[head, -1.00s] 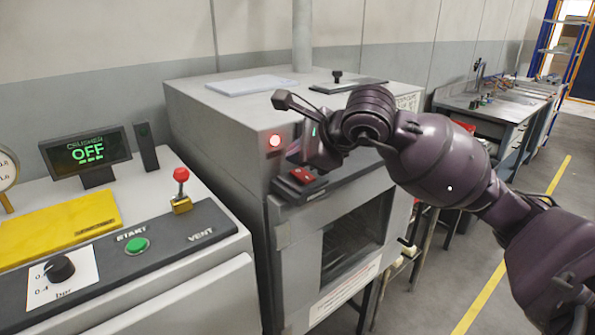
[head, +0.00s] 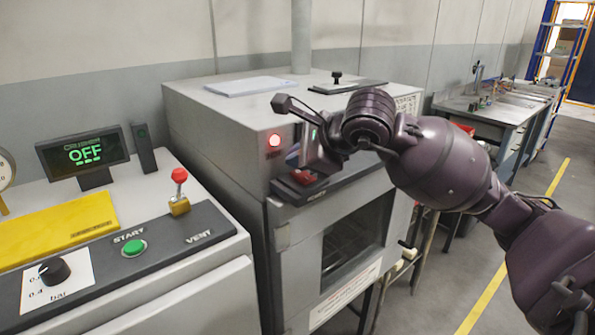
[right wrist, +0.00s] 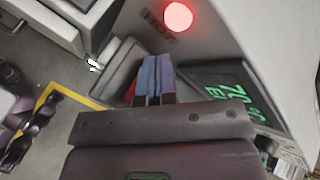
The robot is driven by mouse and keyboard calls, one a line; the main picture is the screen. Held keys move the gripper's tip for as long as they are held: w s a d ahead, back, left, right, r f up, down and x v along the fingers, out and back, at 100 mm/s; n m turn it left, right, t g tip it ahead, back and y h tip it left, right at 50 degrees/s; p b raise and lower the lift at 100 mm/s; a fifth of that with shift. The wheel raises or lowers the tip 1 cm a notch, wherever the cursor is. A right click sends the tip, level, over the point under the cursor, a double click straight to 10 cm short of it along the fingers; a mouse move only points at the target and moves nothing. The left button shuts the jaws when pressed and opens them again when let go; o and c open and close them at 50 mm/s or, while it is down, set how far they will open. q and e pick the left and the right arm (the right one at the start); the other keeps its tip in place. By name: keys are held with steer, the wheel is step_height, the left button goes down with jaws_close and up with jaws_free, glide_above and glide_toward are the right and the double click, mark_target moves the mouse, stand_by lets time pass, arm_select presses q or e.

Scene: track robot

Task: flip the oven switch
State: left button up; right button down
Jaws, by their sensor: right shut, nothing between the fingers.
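The oven (head: 240,120) is a grey box with a windowed door in the middle of the head view. Its red lamp (head: 274,140) glows on the front, and glows in the right wrist view (right wrist: 178,17) beside the word HOT. The red switch (head: 303,177) sits on a dark panel below the lamp, partly hidden by my right gripper (head: 299,160). In the right wrist view the gripper's fingers (right wrist: 155,75) are together and empty, with a sliver of the red switch (right wrist: 130,92) beside them. I cannot tell whether they touch it. My left gripper is out of view.
A crusher console (head: 150,265) with a display reading OFF, a green START button (head: 134,247) and a red-knobbed lever (head: 179,190) stands to the left. A workbench (head: 480,115) stands at the back right. The floor (head: 540,250) at the right is clear.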

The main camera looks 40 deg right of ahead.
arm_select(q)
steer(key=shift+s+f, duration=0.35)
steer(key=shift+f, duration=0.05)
arm_select(e)
steer(key=shift+f, duration=0.2)
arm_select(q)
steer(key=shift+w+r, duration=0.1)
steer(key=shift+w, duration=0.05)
arm_select(e)
steer(key=shift+r, duration=0.1)
steer(key=shift+r, duration=0.65)
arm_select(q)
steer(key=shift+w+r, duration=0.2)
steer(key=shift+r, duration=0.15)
arm_select(e)
steer(key=shift+s+r+p, duration=0.2)
steer(key=shift+r+p, duration=0.3)
steer(key=shift+r, duration=0.6)
steer(key=shift+s+r+p, duration=0.15)
steer(key=shift+r+p, duration=0.4)
steer(key=shift+r, duration=0.85)
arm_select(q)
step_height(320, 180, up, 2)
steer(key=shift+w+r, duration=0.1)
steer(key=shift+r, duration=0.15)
